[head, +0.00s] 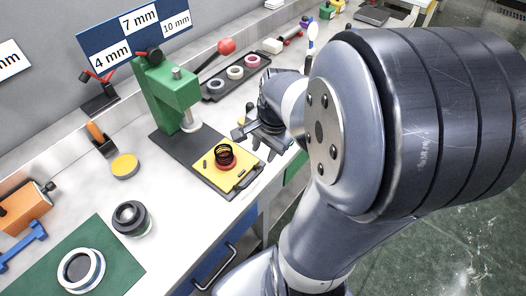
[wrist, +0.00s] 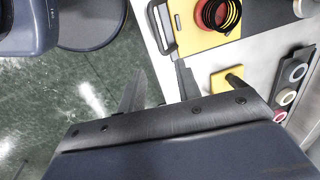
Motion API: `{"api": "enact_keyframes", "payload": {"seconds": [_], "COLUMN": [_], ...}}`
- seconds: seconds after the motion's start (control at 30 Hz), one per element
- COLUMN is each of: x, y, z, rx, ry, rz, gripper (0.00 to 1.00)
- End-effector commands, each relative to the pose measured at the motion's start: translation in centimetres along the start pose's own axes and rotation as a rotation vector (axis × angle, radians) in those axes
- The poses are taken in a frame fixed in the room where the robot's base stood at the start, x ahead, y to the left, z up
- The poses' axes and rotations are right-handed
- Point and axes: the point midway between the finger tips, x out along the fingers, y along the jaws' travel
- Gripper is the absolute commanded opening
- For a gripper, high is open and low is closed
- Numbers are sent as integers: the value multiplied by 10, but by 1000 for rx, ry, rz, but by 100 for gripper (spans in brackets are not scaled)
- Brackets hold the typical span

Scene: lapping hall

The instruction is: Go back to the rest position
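My gripper (head: 262,143) hangs near the front edge of the bench in the head view, to the right of a yellow plate. In the wrist view its two fingers (wrist: 160,72) stand apart with nothing between them, so it is open and empty. Behind that gap are the green floor and the bench's edge. My arm's large links fill the right of the head view and hide part of the bench and floor.
The yellow plate (head: 238,180) with a dark coil-like part on red (head: 225,153) lies before a green press (head: 171,92). A black tray (head: 212,91) of rings lies behind. A lens-like part (head: 131,217) and a green mat (head: 112,258) are at front left. Floor (wrist: 85,100) lies beside the bench.

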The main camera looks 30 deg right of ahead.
Motion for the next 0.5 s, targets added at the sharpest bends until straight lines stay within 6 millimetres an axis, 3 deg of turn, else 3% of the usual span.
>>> {"api": "enact_keyframes", "payload": {"seconds": [0.33,0.5], "x": [3,20], "y": [0,0], "z": [0,0], "rx": [0,0], "ry": [0,-4], "rz": [0,3], "gripper": [32,32]}}
